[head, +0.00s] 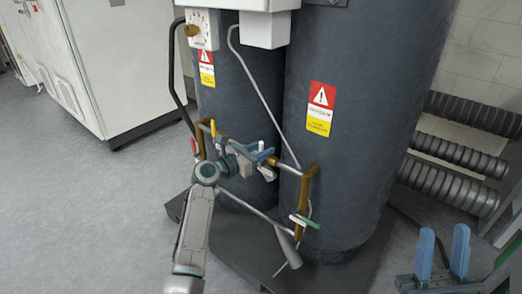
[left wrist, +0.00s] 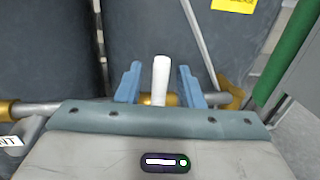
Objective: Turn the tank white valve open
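The white valve handle (left wrist: 160,80) stands up between the two blue fingers of my left gripper (left wrist: 158,84) in the left wrist view. A gap shows on each side of it, so the fingers are around it but not visibly touching it. In the head view my left gripper (head: 264,160) is at the pipework in front of the two dark tanks (head: 345,190), and it largely hides the valve there. My right gripper (head: 443,256) is open and empty at the lower right, away from the tanks.
A green-handled valve (head: 304,221) is on the brass pipe to the right, and a yellow handle (head: 213,128) is to the left. Ribbed dark pipes (head: 455,155) are at the right. A white cabinet (head: 115,65) stands at the left, with clear floor (head: 90,210) before it.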

